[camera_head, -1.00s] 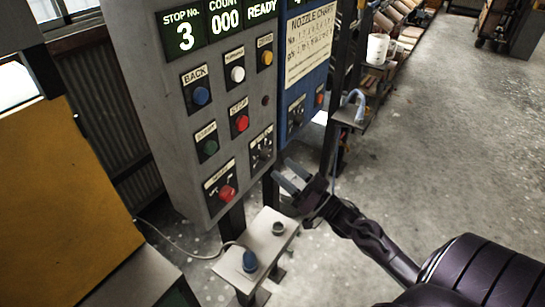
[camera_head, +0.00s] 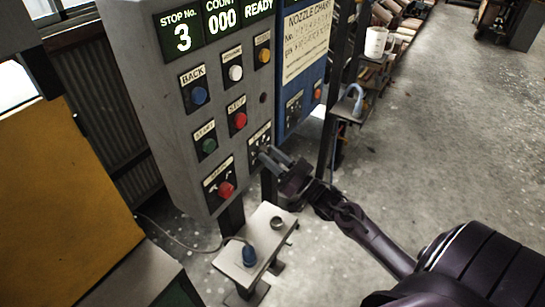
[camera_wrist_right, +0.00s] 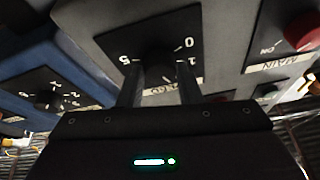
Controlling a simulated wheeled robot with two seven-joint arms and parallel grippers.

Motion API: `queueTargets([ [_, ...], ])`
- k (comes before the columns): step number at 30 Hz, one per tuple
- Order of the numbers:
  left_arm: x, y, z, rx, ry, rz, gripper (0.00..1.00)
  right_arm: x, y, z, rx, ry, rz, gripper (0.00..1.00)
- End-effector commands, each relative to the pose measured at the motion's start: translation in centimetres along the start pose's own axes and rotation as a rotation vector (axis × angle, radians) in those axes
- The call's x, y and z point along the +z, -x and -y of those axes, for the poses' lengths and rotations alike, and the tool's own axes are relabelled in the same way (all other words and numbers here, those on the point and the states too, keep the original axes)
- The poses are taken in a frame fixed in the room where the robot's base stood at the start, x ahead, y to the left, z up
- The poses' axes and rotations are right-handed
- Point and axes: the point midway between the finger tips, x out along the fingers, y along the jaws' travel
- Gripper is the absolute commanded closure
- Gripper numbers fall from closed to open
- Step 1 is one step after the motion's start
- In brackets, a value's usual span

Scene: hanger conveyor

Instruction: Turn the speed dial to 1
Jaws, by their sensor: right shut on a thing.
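The speed dial is a black knob on a black plate on the lower right of the grey control panel. In the wrist view the knob (camera_wrist_right: 158,62) sits between the two fingers of my right gripper (camera_wrist_right: 159,88), which is shut on it. The numbers 5, 0 and 1 show around the knob on its plate (camera_wrist_right: 145,52); the other marks are hidden or unclear. I cannot tell which number the knob points to. In the head view my right gripper (camera_head: 268,158) covers much of the dial. My left gripper is not in view.
The grey panel (camera_head: 152,110) also carries blue, white, yellow, green and red buttons and a display reading 3, 000 and READY. A blue panel (camera_head: 297,80) stands to its right.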

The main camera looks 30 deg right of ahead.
Motion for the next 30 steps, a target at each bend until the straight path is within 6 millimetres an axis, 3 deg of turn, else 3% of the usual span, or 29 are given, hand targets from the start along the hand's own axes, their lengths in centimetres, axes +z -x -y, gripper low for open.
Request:
queueTargets([
  [11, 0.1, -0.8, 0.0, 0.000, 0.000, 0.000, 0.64, 0.1, 0.1, -0.1, -0.029, 0.069, 0.004, 0.91],
  [30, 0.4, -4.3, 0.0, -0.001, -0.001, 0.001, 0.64, 0.0, 0.0, -0.4, -0.216, 0.530, 0.031, 0.91],
])
